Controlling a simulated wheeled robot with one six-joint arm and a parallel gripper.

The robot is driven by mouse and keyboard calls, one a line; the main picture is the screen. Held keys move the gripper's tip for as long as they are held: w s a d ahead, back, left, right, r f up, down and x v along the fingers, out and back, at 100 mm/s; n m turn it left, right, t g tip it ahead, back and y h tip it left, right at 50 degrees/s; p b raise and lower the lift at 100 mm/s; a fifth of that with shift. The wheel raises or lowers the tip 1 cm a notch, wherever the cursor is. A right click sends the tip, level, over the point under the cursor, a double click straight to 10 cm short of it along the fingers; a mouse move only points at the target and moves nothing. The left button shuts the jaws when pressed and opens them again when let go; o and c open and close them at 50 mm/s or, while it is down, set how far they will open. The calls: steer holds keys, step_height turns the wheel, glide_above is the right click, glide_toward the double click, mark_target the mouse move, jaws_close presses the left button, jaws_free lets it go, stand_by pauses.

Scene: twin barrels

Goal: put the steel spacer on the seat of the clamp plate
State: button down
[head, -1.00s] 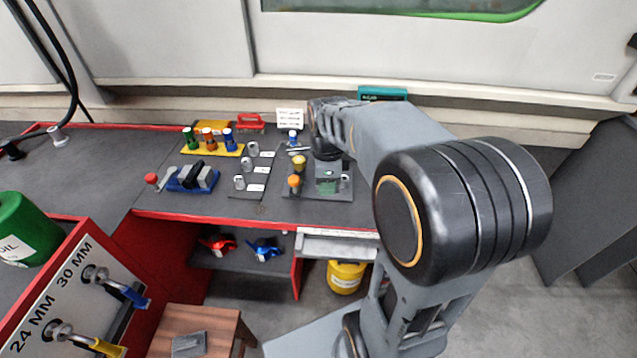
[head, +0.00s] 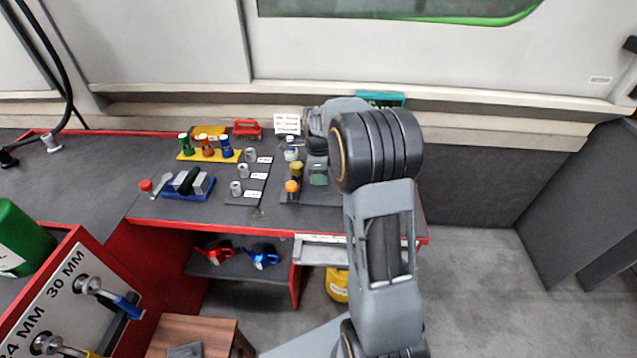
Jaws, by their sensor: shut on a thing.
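My gripper (head: 317,150) is over the dark fixture area on the right part of the bench, seen from behind and above. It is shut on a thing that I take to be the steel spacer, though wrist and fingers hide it. A dark plate with a greenish block (head: 318,178) lies just in front of and below the gripper; I cannot tell for sure that this is the clamp plate. Its seat cannot be made out, and my arm covers the plate's right side.
Several grey cylinders, one at the front (head: 236,188), stand by white labels left of the gripper. A yellow rack (head: 208,154) and a blue tray (head: 188,186) are farther left.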

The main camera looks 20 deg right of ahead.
mark_target(318, 190)
steer(key=shift+w+f, duration=0.35)
steer(key=shift+f, duration=1.5)
steer(key=shift+f+b, duration=0.15)
steer(key=shift+b, duration=0.2)
steer(key=c, duration=0.8)
jaws_free()
steer(key=shift+c, duration=0.2)
